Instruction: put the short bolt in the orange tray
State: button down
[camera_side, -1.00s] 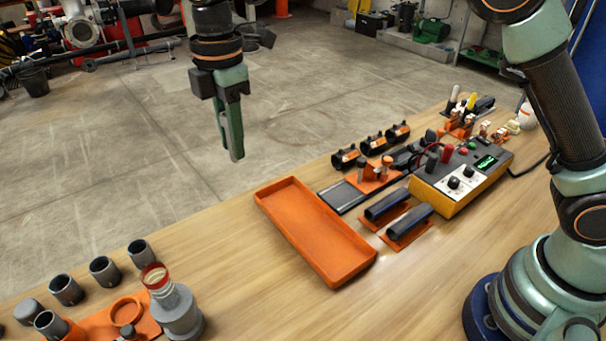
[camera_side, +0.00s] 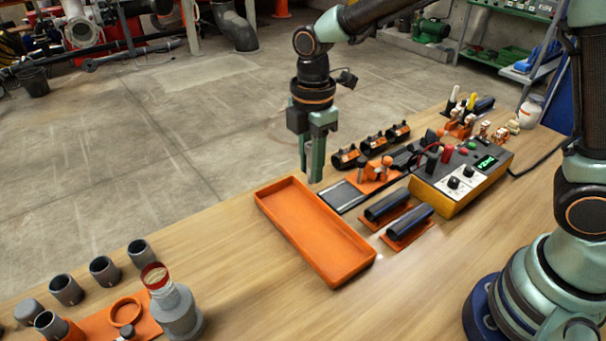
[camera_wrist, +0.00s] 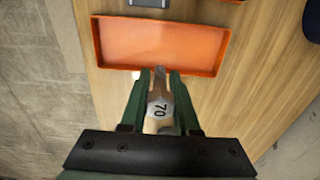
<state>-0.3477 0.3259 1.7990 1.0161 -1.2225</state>
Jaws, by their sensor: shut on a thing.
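The orange tray (camera_side: 315,232) lies on the wooden bench and looks empty; it also shows in the wrist view (camera_wrist: 160,45). My gripper (camera_side: 312,178) is above the tray's far end in the side view, and its fingers point down. In the wrist view its fingertips (camera_wrist: 160,74) sit by the tray's near long edge. It is shut on the short bolt (camera_wrist: 159,107), whose grey hex head is marked 70. The fingers hide the bolt in the side view.
Black clamps (camera_side: 372,144), an orange stand with knobs (camera_side: 375,174) and two dark tubes on orange bases (camera_side: 408,226) stand right of the tray. A yellow meter box (camera_side: 462,180) is beyond.

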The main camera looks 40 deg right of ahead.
notch_tip(320, 180, down, 13)
jog(key=shift+r, duration=0.2)
jog(key=shift+f, duration=0.1)
jog(key=c, duration=0.6)
grip_release()
jog(key=shift+c, duration=0.2)
notch_tip(320, 180, up, 12)
jog(key=shift+r, duration=0.1)
jog(key=s+d+r+m+t, duration=0.2)
jog(key=s+d+r+m, duration=0.3)
jog(key=d+m, duration=0.2)
jog(key=s+d+r+m+t, duration=0.3)
jog(key=s+d+r+m, duration=0.2)
jog(key=m, duration=0.6)
jog(key=shift+s+d+r+t, duration=0.25)
jog(key=shift+d+r+t, duration=0.1)
jog(key=shift+d, duration=0.7)
